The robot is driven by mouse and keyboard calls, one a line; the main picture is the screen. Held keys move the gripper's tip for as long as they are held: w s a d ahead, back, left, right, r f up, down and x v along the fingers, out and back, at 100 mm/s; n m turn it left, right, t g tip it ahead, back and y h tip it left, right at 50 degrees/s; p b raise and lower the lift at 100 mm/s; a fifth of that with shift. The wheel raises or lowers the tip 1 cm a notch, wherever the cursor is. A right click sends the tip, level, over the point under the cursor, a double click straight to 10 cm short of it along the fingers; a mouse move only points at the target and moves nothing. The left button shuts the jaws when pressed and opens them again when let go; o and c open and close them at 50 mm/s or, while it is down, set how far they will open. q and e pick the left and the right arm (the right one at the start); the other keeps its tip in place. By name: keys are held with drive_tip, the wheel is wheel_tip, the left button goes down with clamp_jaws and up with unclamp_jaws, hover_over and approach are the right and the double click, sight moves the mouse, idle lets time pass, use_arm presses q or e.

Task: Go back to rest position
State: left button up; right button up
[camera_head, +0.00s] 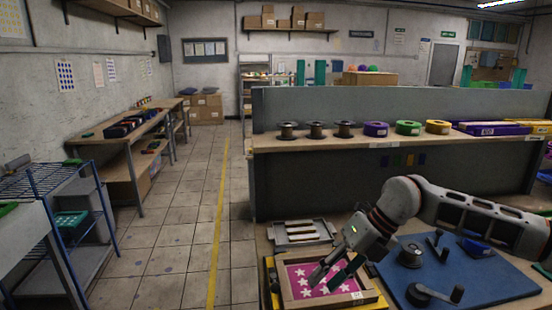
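My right arm comes in from the right. My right gripper (330,276) points down and left over the wooden-framed printing screen (372,292), which has a pink sheet with white stars (301,287). Its two fingers look apart, with nothing seen between them. They are close above the pink sheet; I cannot tell whether they touch it. My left gripper is not in view.
A blue mat (470,285) with dark reels and crank-like parts lies at the right. A slatted tray (302,233) sits behind the screen. A shelf (330,141) behind holds several spools. A blue rack (75,215) stands left; the tiled floor (170,250) is clear.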

drive_tip(key=s+a+r+n+y, duration=0.1)
drive_tip(key=s+a+y, duration=0.35)
drive_tip(key=a, duration=0.65)
drive_tip(key=s+a+r+m+t+y, duration=0.1)
drive_tip(key=a+r+m+t+y, duration=0.25)
drive_tip(key=r, duration=0.25)
drive_tip(key=s+a+r+m+t+y, duration=0.25)
drive_tip(key=a+r+y, duration=0.2)
drive_tip(key=r, duration=0.25)
drive_tip(key=w+d+f+m+t+h, duration=0.1)
drive_tip(key=w+d+m+t+h, duration=0.25)
drive_tip(key=d+m+t, duration=0.3)
drive_tip(key=w+d+m+t+h, duration=0.3)
drive_tip(key=d+m+t+h, duration=0.25)
drive_tip(key=m+t, duration=0.2)
drive_tip(key=d+f+m+g+h, duration=0.2)
drive_tip(key=d+f+m+h, duration=0.8)
drive_tip(key=d, duration=0.4)
drive_tip(key=s+d+f+m+g+h, duration=0.25)
drive_tip(key=s+d+f+g, duration=0.25)
drive_tip(key=s+d+f, duration=0.5)
drive_tip(key=s+d+f+m+g+h, duration=0.1)
drive_tip(key=s+d+f+g+h, duration=0.2)
drive_tip(key=s+d+f+g, duration=0.65)
drive_tip(key=s+a+f+m+t+y, duration=0.2)
drive_tip(key=a+f+t+y, duration=0.5)
drive_tip(key=a+f, duration=0.9)
wheel_tip(320, 180, down, 2)
drive_tip(key=shift+f+m, duration=0.1)
drive_tip(key=shift+m, duration=0.25)
